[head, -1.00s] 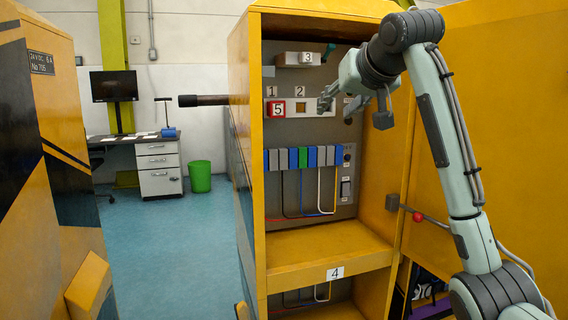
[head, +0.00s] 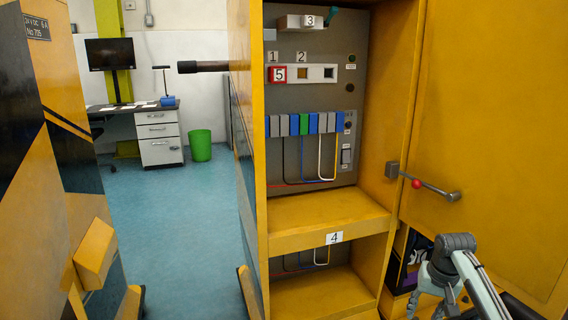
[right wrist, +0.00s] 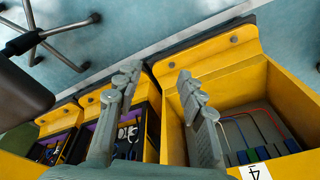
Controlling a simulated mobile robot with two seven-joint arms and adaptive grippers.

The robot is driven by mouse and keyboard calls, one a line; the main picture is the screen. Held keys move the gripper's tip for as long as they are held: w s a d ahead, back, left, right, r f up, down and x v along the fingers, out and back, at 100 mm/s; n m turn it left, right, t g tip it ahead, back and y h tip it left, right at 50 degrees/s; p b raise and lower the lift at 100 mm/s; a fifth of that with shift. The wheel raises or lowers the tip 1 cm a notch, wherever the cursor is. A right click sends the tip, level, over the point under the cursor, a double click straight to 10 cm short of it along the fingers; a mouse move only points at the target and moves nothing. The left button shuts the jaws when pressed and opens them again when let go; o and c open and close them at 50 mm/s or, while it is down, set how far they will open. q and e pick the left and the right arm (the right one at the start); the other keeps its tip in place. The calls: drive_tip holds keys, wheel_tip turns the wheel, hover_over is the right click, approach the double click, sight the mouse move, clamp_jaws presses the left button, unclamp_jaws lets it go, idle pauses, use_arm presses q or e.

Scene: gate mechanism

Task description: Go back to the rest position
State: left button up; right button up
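My right gripper (head: 437,300) is low at the bottom right of the head view, in front of the cabinet's lower part and the open door. In the right wrist view my right gripper (right wrist: 155,85) has its two fingers spread apart with nothing between them. Below the fingers are the cabinet's yellow ledges and the compartment labelled 4 (right wrist: 255,172). My left gripper is in neither view.
The open yellow cabinet (head: 325,240) holds a panel with a red block labelled 5 (head: 278,74) and several switches. A rod with a red knob (head: 416,183) sticks out by the door (head: 490,110). Blue floor (head: 185,235) is clear at left. A wheeled chair base (right wrist: 40,35) shows in the wrist view.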

drive_tip(key=w+d+r+n+t+h, duration=0.2)
drive_tip(key=w+d+r+n+t, duration=0.1)
drive_tip(key=w+r+t, duration=0.4)
drive_tip(key=w+d+r+n+t+h, duration=0.2)
drive_tip(key=w+d+r, duration=0.15)
drive_tip(key=w, duration=0.45)
drive_tip(key=s+a+f+n+g+y, duration=0.15)
drive_tip(key=s+a+f, duration=0.25)
drive_tip(key=s+f, duration=0.75)
drive_tip(key=s+a+f+g, duration=0.3)
drive_tip(key=s+f, duration=0.6)
drive_tip(key=f, duration=0.6)
drive_tip(key=s+a+f+g, duration=0.1)
drive_tip(key=s+f, duration=0.3)
drive_tip(key=s, duration=0.5)
drive_tip(key=s+a+f+g+y, duration=0.1)
drive_tip(key=s+f, duration=0.4)
drive_tip(key=s, duration=0.5)
drive_tip(key=s+a+f+g, duration=0.2)
drive_tip(key=s+a+f, duration=0.2)
drive_tip(key=s, duration=0.6)
drive_tip(key=shift+f, duration=0.5)
drive_tip(key=shift+s+y, duration=0.1)
drive_tip(key=shift+y, duration=0.15)
